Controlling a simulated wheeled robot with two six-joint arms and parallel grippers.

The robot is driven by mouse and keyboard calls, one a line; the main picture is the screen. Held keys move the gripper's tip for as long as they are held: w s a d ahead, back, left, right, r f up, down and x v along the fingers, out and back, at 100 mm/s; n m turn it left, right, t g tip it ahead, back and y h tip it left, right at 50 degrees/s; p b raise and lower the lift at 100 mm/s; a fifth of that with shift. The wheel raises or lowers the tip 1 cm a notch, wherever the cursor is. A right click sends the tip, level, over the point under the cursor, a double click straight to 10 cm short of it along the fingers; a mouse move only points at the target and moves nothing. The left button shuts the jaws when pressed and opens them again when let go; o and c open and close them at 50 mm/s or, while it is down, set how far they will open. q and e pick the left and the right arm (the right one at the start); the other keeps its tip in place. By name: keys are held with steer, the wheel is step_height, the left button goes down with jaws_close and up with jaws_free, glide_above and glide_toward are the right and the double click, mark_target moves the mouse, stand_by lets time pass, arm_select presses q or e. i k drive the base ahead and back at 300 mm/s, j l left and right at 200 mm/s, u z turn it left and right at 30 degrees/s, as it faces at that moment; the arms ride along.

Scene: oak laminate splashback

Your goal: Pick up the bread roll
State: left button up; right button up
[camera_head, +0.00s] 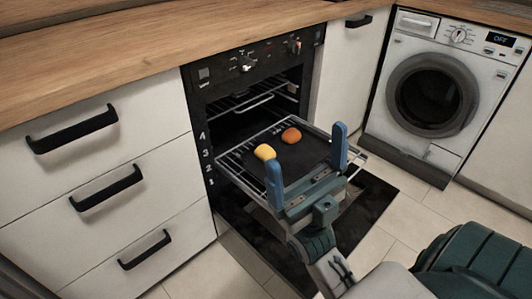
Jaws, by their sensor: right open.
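Two small rounded items sit on a dark baking tray (312,158) on the pulled-out oven rack. One is an orange-brown round item (291,135), which looks like the bread roll. The other is a yellow item (265,152) to its left and nearer me. My right gripper (306,167) is open and empty, with its two blue fingers spread wide. In the picture the fingers stand just in front of the items, over the tray's near part. Its exact height above the tray is hard to tell. My left gripper is not in view.
The oven (250,75) is open, its door (365,205) lowered below the rack. Drawers (100,190) with black handles stand left, under a wooden worktop (150,50). A washing machine (445,85) stands right. Tiled floor (415,215) shows between.

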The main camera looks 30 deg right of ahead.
mark_target(291, 135)
steer(key=z, duration=1.25)
